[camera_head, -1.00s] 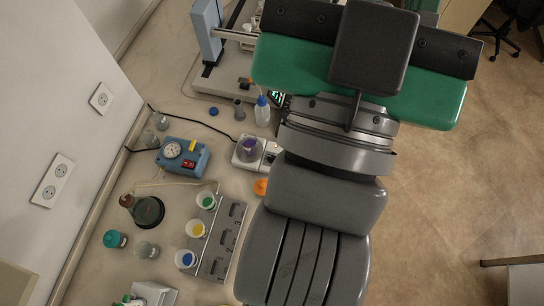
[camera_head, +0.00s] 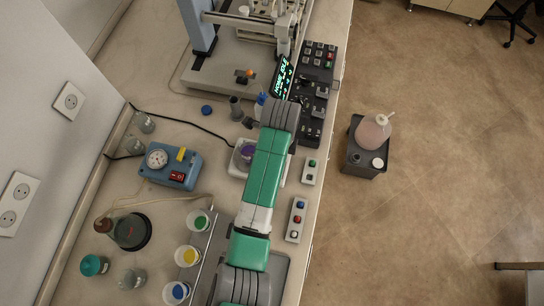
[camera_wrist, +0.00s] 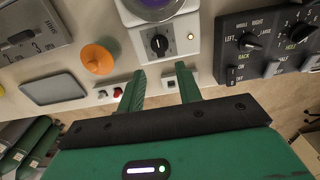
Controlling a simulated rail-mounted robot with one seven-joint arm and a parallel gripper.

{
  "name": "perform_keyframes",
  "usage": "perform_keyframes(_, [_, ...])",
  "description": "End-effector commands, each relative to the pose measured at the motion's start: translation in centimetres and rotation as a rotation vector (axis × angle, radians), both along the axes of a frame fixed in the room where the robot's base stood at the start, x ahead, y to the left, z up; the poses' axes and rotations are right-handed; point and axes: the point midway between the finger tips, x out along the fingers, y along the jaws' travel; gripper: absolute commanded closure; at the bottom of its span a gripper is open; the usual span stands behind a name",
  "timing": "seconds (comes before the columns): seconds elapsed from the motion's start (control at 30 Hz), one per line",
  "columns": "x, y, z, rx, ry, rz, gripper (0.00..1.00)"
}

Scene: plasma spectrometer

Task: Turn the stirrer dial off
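The stirrer is a white unit with a purple-filled beaker on its plate. In the head view the stirrer (camera_head: 236,168) is partly hidden behind my arm, and its dial is hidden. In the wrist view its front (camera_wrist: 180,24) is at top centre. It carries a black round dial (camera_wrist: 159,44) with a white pointer mark and a small glowing indicator light to its right. My gripper (camera_wrist: 160,73) is open and empty in the wrist view. Its two green fingers appear just below the dial, one to each side, and apart from it.
A black control panel (camera_wrist: 268,45) with knobs stands right of the stirrer. An orange bulb-shaped thing (camera_wrist: 97,58) is to its left. Small button boxes (camera_head: 297,220) lie along the bench's front edge. A blue device (camera_head: 172,165) and cups (camera_head: 187,256) stand left of my arm.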

Motion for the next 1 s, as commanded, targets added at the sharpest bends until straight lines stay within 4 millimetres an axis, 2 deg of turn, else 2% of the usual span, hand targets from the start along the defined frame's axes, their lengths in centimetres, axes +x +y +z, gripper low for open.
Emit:
perform_keyframes(0.13, [0.0, 0.0, -0.9, 0.000, -0.002, 0.001, 0.65])
perform_keyframes(0.3, [0.0, 0.0, -4.2, 0.000, -0.001, 0.002, 0.65])
perform_keyframes(0.5, [0.1, 0.0, -7.0, 0.000, -0.005, 0.003, 0.65])
perform_keyframes(0.83, [0.1, 0.0, -7.6, -0.001, -0.008, 0.003, 0.65])
perform_keyframes(0.87, [0.1, 0.0, -7.6, -0.001, -0.008, 0.003, 0.69])
perform_keyframes(1.0, [0.1, 0.0, -7.6, -0.001, -0.008, 0.004, 0.97])
